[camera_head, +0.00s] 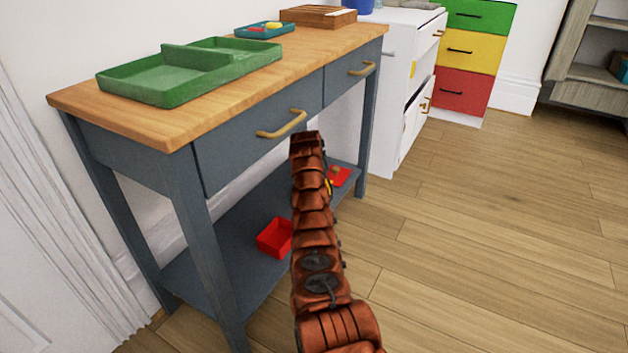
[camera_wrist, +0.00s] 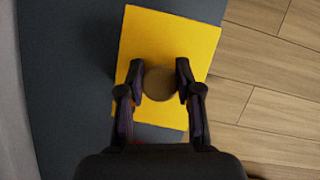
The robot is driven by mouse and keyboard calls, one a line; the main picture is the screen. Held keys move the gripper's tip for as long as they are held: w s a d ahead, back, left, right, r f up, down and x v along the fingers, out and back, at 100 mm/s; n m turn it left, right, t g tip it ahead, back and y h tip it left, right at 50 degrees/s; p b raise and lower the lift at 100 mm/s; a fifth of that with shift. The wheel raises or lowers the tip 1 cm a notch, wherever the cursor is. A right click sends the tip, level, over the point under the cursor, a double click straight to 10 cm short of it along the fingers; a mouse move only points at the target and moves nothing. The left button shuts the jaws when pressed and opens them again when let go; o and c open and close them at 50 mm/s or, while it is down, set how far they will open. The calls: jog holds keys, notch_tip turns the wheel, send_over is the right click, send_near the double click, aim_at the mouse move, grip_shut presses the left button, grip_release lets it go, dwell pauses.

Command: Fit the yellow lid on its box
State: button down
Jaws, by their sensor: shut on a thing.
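The yellow lid (camera_wrist: 172,38) is a flat square with a round brown knob (camera_wrist: 158,84). In the wrist view my gripper (camera_wrist: 159,80) is shut on the knob, one finger on each side. The lid lies slightly turned over the blue-grey lower shelf (camera_wrist: 60,90); whether it touches anything below cannot be told. In the head view my arm hides my gripper and most of the lid, and only a small yellow bit (camera_head: 328,186) shows beside the arm. I cannot make out a yellow box in either view.
On the lower shelf (camera_head: 215,262) are an open red box (camera_head: 273,239) and a flat red piece with a brown knob (camera_head: 343,178). The table top above (camera_head: 300,52) carries a green tray (camera_head: 180,85). Wooden floor (camera_head: 480,230) is clear at right.

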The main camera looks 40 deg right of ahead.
jog(key=shift+f+b, duration=1.15)
jog(key=shift+f, duration=0.05)
jog(key=c, duration=0.7)
grip_release()
jog(key=shift+r, duration=0.15)
jog(key=shift+v, duration=3.7)
